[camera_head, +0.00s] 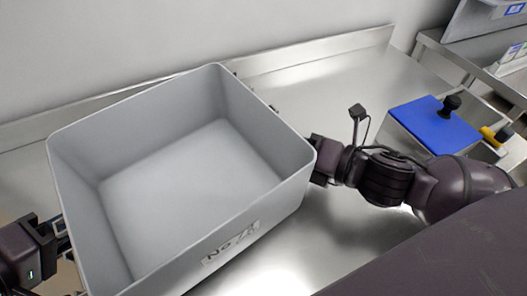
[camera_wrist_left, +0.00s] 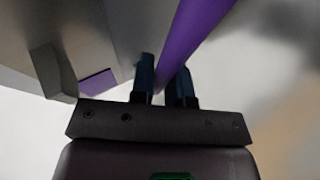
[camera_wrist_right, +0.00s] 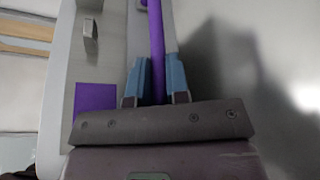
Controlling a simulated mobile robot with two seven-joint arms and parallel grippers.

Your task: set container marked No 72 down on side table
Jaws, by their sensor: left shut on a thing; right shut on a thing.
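The container (camera_head: 225,215) is a large grey open box, empty inside, with a "No 7…" label on its near wall; the last digit is hard to read. It fills the left of the head view, over the steel side table (camera_head: 345,85). I cannot tell whether its base touches the table. My left gripper (camera_wrist_left: 162,80) is shut on a purple bar of the container at its left side. My right gripper (camera_wrist_right: 157,75) is shut on another purple bar at its right side. The fingers are mostly hidden in the head view.
A metal box with a blue lid and black knob (camera_head: 432,125) stands to the right, beyond my right arm. A yellow-handled item (camera_head: 497,135) is beside it. A wall and raised steel edge (camera_head: 320,55) run behind the table. Bare steel shows behind the container and right of it.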

